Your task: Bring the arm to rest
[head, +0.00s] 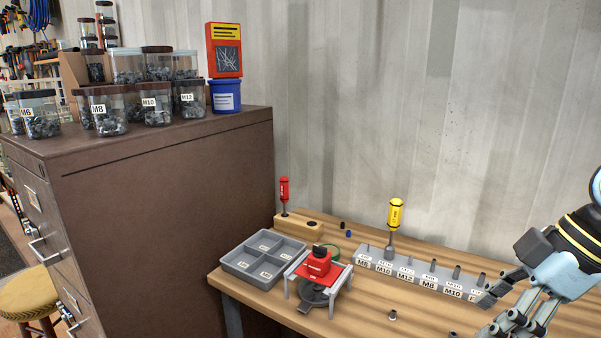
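My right gripper (487,314) comes in from the right edge. Its fingers are spread apart, with nothing seen between them. They are at the right end of the grey labelled rack (405,277), and one finger overlaps that end in the picture. I cannot tell whether it touches. Part of the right arm is cut off by the picture's edge. My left gripper is not in view.
The wooden bench (360,322) carries a four-compartment grey tray (236,262), a red device (317,265) on a stand, a yellow-handled driver (395,214) upright at the rack, and a red-handled driver (284,190). A brown cabinet (165,190) stands left.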

